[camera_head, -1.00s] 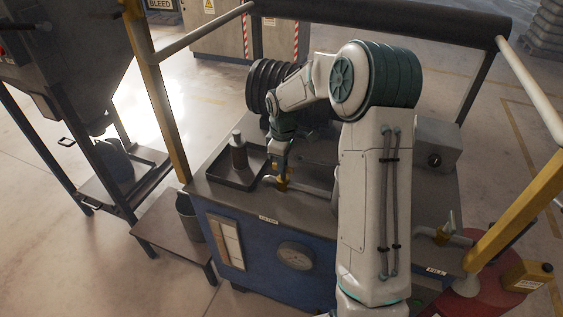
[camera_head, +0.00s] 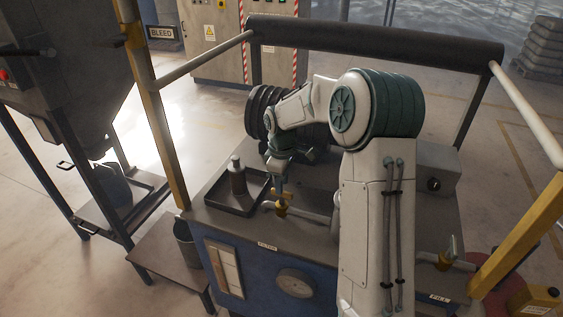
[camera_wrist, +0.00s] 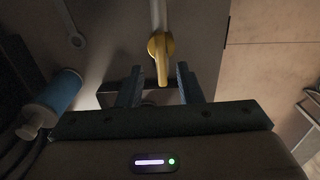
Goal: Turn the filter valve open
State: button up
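The filter valve (camera_head: 281,209) is a yellow valve on a grey pipe on the bench top, above the small label at the front edge. In the wrist view, the yellow valve (camera_wrist: 159,47) sits at the end of a pale pipe, its handle pointing down the picture into the gap between my fingers. My gripper (camera_wrist: 159,69) is open, one finger on each side of the handle, with gaps visible on both sides. In the head view, my gripper (camera_head: 281,183) points down at the valve from above; its fingertips are too small there to tell contact.
A dark tray (camera_head: 215,197) with a bottle (camera_head: 237,176) stands left of the valve. The bottle (camera_wrist: 62,92) is left of my fingers in the wrist view. A second yellow valve (camera_head: 445,260) is at the right. A gauge (camera_head: 296,282) is on the blue front. Railings (camera_head: 205,57) surround the bench.

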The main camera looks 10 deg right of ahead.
notch_tip(320, 180, up, 12)
jog(key=b, duration=0.1)
jog(key=shift+f, duration=0.25)
jog(key=s+m+t, duration=0.3)
jog(key=s+m, duration=0.8)
jog(key=s, duration=1.8)
jog(key=shift+s+a, duration=0.15)
jog(key=shift+s, duration=0.1)
jog(key=shift+f, duration=0.1)
